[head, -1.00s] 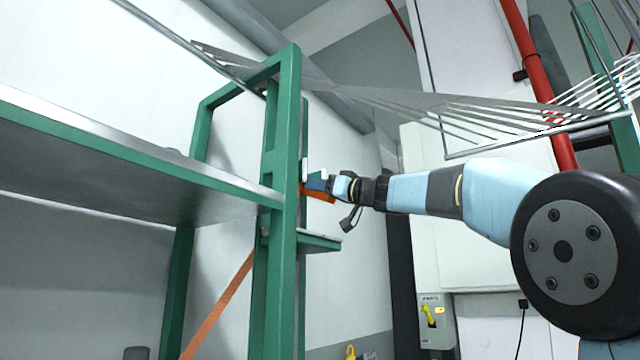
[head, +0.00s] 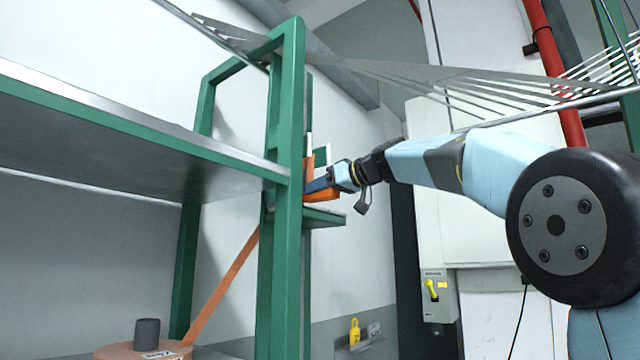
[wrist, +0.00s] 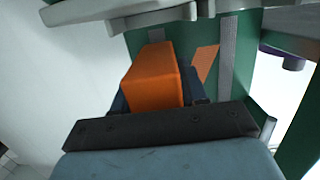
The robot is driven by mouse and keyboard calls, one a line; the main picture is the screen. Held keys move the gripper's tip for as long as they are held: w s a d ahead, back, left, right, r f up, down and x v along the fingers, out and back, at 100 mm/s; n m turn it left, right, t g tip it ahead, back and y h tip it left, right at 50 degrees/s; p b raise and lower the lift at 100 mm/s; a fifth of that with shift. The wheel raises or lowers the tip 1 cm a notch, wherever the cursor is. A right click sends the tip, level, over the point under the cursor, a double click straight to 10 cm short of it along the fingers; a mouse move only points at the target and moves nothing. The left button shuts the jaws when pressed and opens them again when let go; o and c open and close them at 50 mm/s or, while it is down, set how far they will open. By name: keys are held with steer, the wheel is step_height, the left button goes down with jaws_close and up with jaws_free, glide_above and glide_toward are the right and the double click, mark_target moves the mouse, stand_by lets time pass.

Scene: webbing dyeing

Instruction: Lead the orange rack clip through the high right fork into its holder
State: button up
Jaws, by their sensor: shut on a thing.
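My gripper (head: 322,184) is beside the green post of the rack frame, above a small green shelf (head: 322,217). It is shut on the orange rack clip (head: 322,196), which shows only in part in the head view. In the wrist view the clip (wrist: 155,78) is an orange block standing up between the jaws. An orange strap (head: 222,285) runs from low left up to behind the post. A short orange strip (wrist: 204,66) shows past the clip in the wrist view. Pale grey bars (wrist: 130,14) cross above the clip there. I cannot tell which part is the fork or the holder.
A green-framed shelf (head: 120,130) fills the left. White strands (head: 440,90) stretch overhead to the right. A reddish drum (head: 140,350) stands low left. A switch box (head: 438,295) is on the wall at right.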

mark_target(326, 199)
steer(key=shift+f, duration=1.65)
steer(key=o, duration=1.2)
steer(key=shift+c, duration=0.2)
steer(key=v, duration=1.3)
steer(key=shift+s+d, duration=0.3)
